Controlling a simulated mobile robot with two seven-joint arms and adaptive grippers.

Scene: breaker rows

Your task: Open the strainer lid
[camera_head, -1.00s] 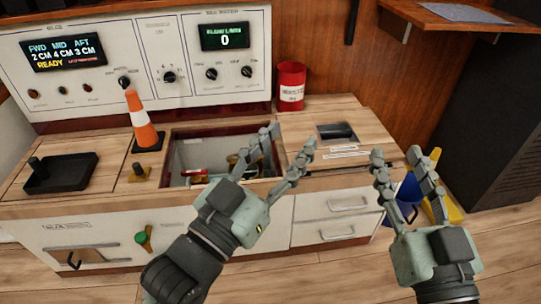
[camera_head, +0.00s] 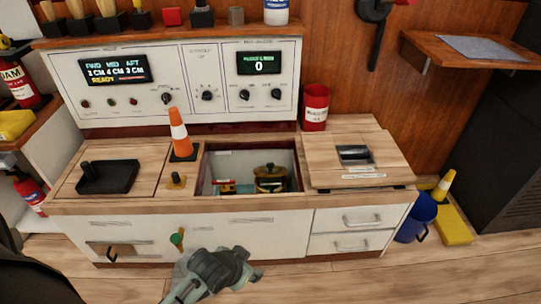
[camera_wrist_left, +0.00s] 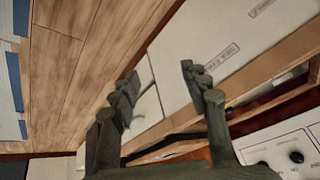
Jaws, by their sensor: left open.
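The open well (camera_head: 222,164) in the counter holds a brassy round pot-shaped body with a dark-knobbed lid (camera_head: 270,171), which looks like the strainer with its lid on. A red and teal item (camera_head: 232,187) lies to its left in the well. My left gripper (camera_wrist_left: 160,78) is open and empty in the left wrist view, with the cabinet front and floor beyond it. In the head view a grey-green part of my arm shows low in front of the cabinet, well apart from the strainer. My right gripper is out of view.
A hatch cover with a black handle (camera_head: 355,154) lies right of the well. An orange cone (camera_head: 180,136) and a black tray (camera_head: 108,178) stand to its left. A red can (camera_head: 315,106) stands behind. A blue bucket (camera_head: 415,216) is on the floor at right.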

